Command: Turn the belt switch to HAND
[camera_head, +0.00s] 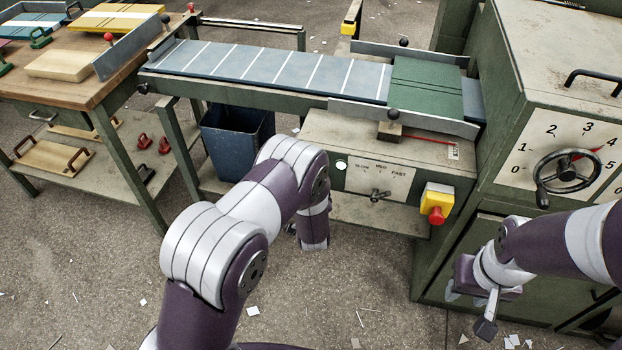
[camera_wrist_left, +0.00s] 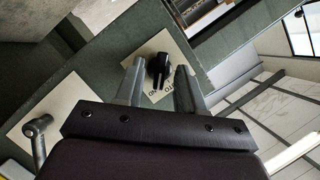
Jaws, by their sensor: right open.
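The belt switch, a black knob (camera_wrist_left: 159,68), sits on a cream plate (camera_wrist_left: 183,48) in the left wrist view. Parts of lettering, "TO" and "ND", show below it; I cannot tell which mark it points at. My left gripper (camera_wrist_left: 158,72) is open, with one finger on each side of the knob. I cannot tell whether either finger touches it. In the head view my left arm covers the switch and the left fingertips. My right gripper (camera_head: 476,306) is open and empty, in front of the green cabinet at the lower right.
A speed plate with a small lever (camera_head: 376,195) is right of my left arm. A red stop button (camera_head: 436,214) on a yellow box stands farther right. The conveyor belt (camera_head: 270,68) runs above, a handwheel (camera_head: 567,172) is at right, and a blue bin (camera_head: 235,140) stands underneath.

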